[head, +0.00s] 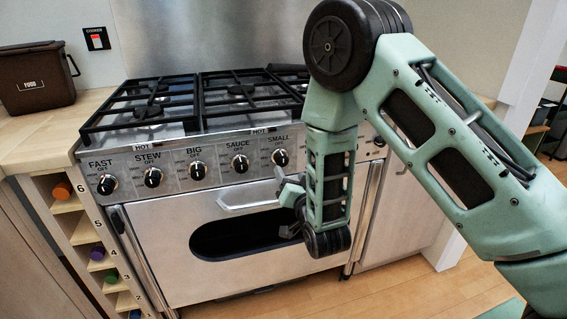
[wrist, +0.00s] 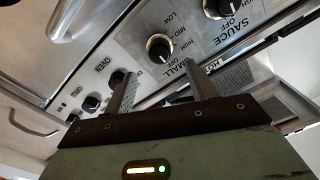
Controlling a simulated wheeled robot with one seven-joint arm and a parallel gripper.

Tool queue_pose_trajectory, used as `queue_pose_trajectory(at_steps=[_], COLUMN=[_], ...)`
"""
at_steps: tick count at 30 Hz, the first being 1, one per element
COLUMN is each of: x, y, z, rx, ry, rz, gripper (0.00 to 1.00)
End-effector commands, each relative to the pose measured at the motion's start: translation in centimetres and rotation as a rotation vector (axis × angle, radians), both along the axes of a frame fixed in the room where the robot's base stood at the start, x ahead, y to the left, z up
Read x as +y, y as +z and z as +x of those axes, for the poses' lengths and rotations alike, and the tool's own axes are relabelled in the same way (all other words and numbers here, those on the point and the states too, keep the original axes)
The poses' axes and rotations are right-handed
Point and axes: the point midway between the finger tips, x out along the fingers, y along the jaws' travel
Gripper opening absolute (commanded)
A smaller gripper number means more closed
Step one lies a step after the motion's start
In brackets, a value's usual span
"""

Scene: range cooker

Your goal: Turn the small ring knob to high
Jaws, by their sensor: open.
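The small ring knob (head: 280,157) is a black knob on a steel collar, under the SMALL label at the right of the labelled row. Its white mark appears to point up toward OFF in the head view. In the wrist view the same knob (wrist: 160,47) shows clear, with LOW, MID and HIGH printed around it. My gripper (wrist: 156,69) is open and empty. Its two fingers point toward the panel, with the knob just beyond and between the tips in the picture; no contact shows. In the head view my gripper is partly hidden by my wrist.
The sauce knob (head: 240,163) is the neighbour to the left. Oven controls (wrist: 91,102) lie beyond the left finger in the wrist view. The oven door handle (head: 248,197) juts out below the panel. Black pan grates (head: 150,104) sit above.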

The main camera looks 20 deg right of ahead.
Motion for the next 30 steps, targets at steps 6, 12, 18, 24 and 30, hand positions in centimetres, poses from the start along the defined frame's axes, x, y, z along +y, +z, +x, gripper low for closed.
queue_pose_trajectory(at_steps=[6,12,18,24,30], x=[0.0,0.0,0.0,0.0,0.0], y=[0.0,0.0,0.0,-0.1,0.0], z=[4.4,6.8,7.6,7.6,7.6], rx=[-0.001,0.0,0.002,0.002,0.001], ry=[0.0,0.0,0.001,0.001,0.0], rz=[-0.001,-0.001,-0.001,-0.001,-0.001], gripper=[0.56,0.56,0.56,0.56,0.12])
